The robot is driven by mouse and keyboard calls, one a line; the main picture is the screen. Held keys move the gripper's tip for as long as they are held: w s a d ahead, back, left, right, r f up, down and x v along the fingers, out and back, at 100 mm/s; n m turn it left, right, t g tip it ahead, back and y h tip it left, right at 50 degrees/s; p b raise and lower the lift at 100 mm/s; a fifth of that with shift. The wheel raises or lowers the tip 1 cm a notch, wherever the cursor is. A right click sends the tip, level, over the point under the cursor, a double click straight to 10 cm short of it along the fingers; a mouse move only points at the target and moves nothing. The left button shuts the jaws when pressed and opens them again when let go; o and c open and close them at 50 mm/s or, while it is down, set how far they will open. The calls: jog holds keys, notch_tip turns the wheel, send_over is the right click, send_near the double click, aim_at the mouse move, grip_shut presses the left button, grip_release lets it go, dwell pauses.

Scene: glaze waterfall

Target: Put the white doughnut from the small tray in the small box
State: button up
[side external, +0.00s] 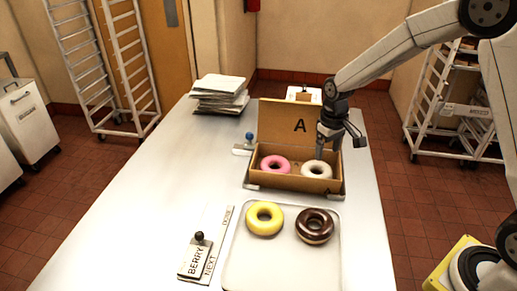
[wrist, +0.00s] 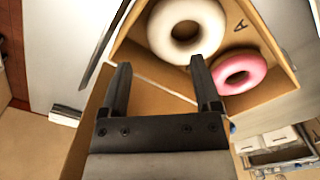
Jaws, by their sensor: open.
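The white doughnut (side external: 307,172) lies in the right part of the open brown box (side external: 296,184), beside the pink doughnut (side external: 266,167). The box lid, marked A, stands up at the back. My gripper (side external: 322,150) is over the right side of the box, near the white doughnut. In the wrist view its fingers (wrist: 160,72) are apart with nothing between them. The white doughnut (wrist: 163,30) shows there just past the fingertips, and the pink one (wrist: 233,87) is to its right. I cannot tell whether a finger touches the white doughnut.
The pale tray (side external: 270,275) in front of the box holds a yellow doughnut (side external: 254,223) and a chocolate doughnut (side external: 303,230). A BERRY sign plate (side external: 195,262) with a black knob lies to the left. Stacked papers (side external: 219,95) are at the back. The left tabletop is clear.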

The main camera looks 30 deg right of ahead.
aim_at(325, 165)
notch_tip(325, 165, up, 6)
jog(key=shift+r, duration=0.15)
dwell(0.7)
jog(key=s+a+f+t, duration=0.1)
jog(key=s+a+f, duration=0.1)
jog(key=s, duration=0.6)
jog(key=s+a+f+t, duration=0.1)
jog(key=s+a+f, duration=0.1)
jog(key=s, duration=0.6)
jog(key=shift+a+f+t, duration=0.2)
jog(key=shift+a+t, duration=0.1)
jog(key=shift+a, duration=0.05)
